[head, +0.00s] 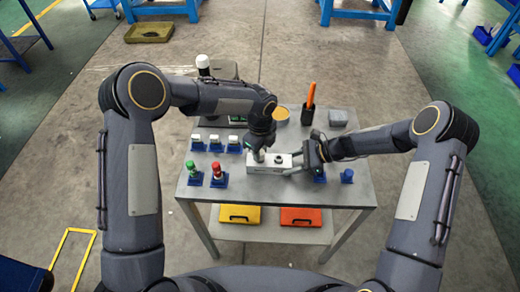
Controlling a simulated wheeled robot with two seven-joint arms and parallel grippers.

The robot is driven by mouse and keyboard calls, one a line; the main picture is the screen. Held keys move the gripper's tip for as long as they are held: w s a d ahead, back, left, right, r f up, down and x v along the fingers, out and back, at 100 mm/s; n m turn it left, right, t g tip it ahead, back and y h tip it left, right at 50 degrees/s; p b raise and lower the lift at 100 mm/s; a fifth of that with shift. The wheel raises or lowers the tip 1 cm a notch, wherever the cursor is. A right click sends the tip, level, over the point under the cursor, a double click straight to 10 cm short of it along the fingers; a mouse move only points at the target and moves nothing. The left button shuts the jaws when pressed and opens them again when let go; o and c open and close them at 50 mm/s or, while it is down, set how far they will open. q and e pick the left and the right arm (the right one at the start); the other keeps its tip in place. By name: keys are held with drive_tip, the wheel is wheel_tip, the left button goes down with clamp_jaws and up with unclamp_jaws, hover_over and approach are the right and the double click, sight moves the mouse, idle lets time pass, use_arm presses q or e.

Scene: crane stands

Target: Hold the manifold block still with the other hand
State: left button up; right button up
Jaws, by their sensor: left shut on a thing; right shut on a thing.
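The manifold block (264,168) is a pale grey bar with a dark round port on top, lying near the middle of the grey table. My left gripper (257,154) points down at the block's left end and is shut on a small part there, mostly hidden by the fingers. My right gripper (296,166) reaches in from the right and is shut on the block's right end. Its fingers hide that end.
White-topped blue holders (214,144) stand left of the block, with a green-topped fitting (194,172) and a red-topped fitting (217,173) in front. A blue piece (347,176) stands at right. An orange-handled tool (310,96) and a grey box (338,118) stand behind. The table front is clear.

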use_arm(q)
drive_tip(key=shift+m, duration=0.4)
drive_tip(key=o, duration=1.1)
drive_tip(key=shift+c, duration=0.6)
